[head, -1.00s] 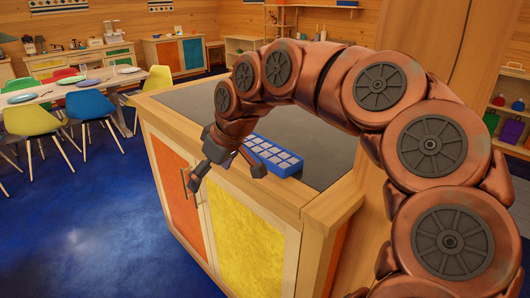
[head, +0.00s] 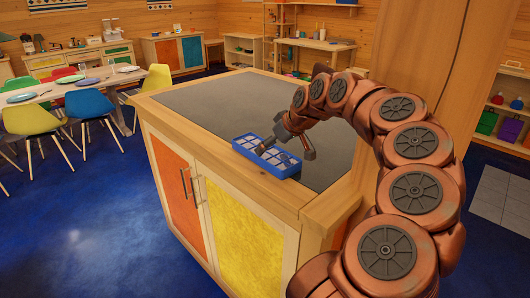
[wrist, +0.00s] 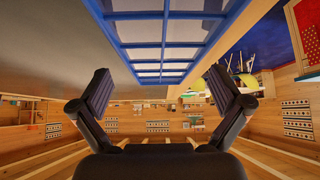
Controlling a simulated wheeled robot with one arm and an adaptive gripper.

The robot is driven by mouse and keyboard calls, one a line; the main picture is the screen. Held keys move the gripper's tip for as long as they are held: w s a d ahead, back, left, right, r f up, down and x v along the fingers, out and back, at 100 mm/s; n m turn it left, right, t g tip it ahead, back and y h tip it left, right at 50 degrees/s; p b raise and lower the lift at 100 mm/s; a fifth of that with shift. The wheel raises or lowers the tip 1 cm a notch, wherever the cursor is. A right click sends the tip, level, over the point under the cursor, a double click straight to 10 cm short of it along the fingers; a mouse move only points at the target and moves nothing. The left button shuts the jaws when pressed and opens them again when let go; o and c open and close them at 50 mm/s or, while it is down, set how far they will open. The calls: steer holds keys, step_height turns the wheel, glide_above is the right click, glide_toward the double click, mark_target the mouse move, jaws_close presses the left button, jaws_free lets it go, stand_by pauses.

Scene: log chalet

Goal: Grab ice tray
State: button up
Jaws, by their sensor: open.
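The blue ice tray (head: 250,147) with pale square compartments lies on the dark top of the wooden cabinet (head: 200,106), near its front edge. The ice tray also shows in the wrist view (wrist: 163,46), ahead of the fingers. Whether a finger touches the tray I cannot tell.
The cabinet has an orange door (head: 176,190) and a yellow door (head: 238,230). A wooden post (head: 415,50) rises at the counter's right. The counter behind the tray is clear. A table (head: 75,92) with colourful chairs stands at the far left on blue floor.

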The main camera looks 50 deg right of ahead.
steer(key=p+x, duration=0.1)
steer(key=x, duration=0.3)
steer(key=shift+w+a+r+p, duration=0.1)
steer(key=shift+w+p, duration=0.15)
steer(key=shift+p, duration=0.05)
steer(key=c, duration=1.3)
steer(key=shift+o, duration=0.2)
